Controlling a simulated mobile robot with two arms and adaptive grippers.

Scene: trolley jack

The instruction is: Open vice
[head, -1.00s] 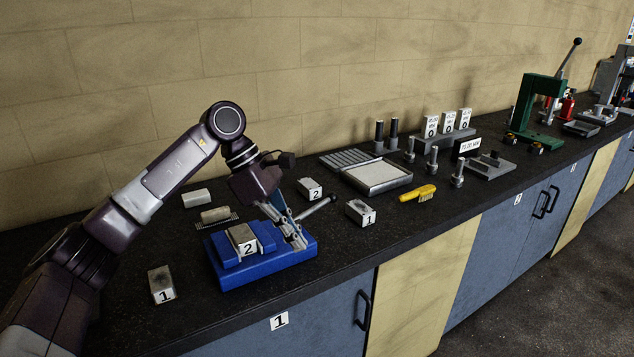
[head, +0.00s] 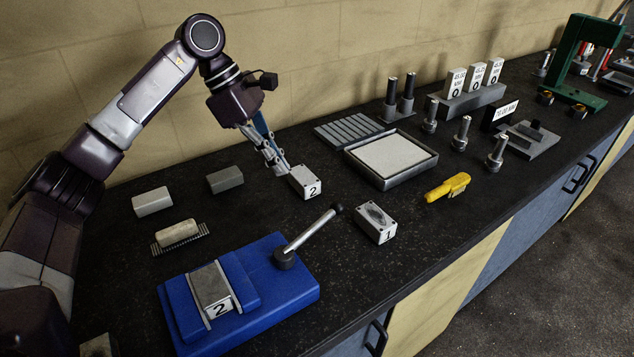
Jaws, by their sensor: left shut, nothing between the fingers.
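The blue vice (head: 285,293) stands on the dark bench in the lower middle of the head view. A grey block marked 2 (head: 210,289) sits between its jaws. The vice's lever (head: 312,233) has a dark round knob and points up to the right. My left gripper (head: 281,171) is shut and empty, pointing down behind the vice. Its fingertips are just left of another grey block marked 2 (head: 305,182); I cannot tell if they touch it. My right gripper is not in view.
A block marked 1 (head: 376,222) lies right of the lever. Grey blocks (head: 152,201) and a block on a dark brush-like strip (head: 179,234) lie left. The bench's front edge runs along the right.

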